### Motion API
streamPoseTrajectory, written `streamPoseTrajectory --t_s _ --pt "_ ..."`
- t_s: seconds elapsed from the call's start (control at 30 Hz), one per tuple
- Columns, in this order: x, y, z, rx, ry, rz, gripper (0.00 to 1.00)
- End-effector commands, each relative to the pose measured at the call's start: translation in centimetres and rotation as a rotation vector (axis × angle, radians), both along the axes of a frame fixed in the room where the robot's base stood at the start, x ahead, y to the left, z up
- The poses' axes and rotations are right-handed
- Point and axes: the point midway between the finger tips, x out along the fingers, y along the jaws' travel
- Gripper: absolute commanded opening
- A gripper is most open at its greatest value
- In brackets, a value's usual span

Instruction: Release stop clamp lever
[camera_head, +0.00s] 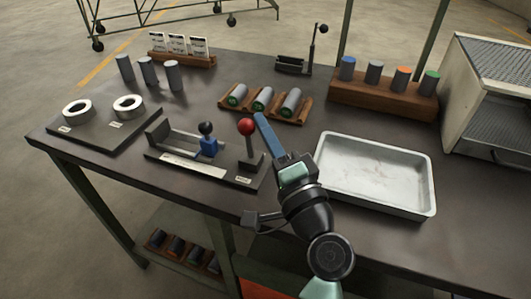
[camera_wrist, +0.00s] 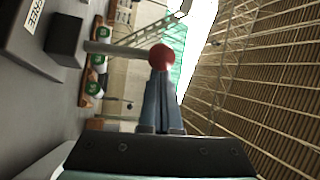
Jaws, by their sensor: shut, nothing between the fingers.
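A lever with a red ball knob (camera_head: 246,127) stands upright at the right end of a dark fixture (camera_head: 225,178) on the workbench. A blue block (camera_head: 208,147) with a black knob sits left of it on the same fixture. My gripper (camera_head: 259,118), with blue fingers, is shut and empty, close to the right of the red knob. In the wrist view the red knob (camera_wrist: 161,57) is at the tips of my gripper (camera_wrist: 161,76), and its grey rod (camera_wrist: 108,48) runs left to a black block. I cannot tell whether the fingers touch the knob.
A metal tray (camera_head: 424,204) lies to the right of my arm. Cylinders in a wooden rack (camera_head: 268,115) lie just behind the lever. A small device with an upright black-knobbed lever (camera_head: 313,45) stands at the back. Two rings (camera_head: 78,110) are on a plate at left.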

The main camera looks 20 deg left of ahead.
Motion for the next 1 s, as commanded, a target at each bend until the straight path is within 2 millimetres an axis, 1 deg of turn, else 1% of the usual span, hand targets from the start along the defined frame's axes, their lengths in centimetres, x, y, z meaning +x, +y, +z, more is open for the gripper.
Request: streamPoseTrajectory --t_s 0.03,0.6,1.0 --pt "-0.1 0.0 -1.1 0.0 -0.033 -0.001 0.0" --pt "-1.8 -0.1 -1.4 -0.009 -0.319 -0.004 0.0" --pt "-2.5 -0.1 -1.2 -0.012 -0.407 -0.004 0.0"
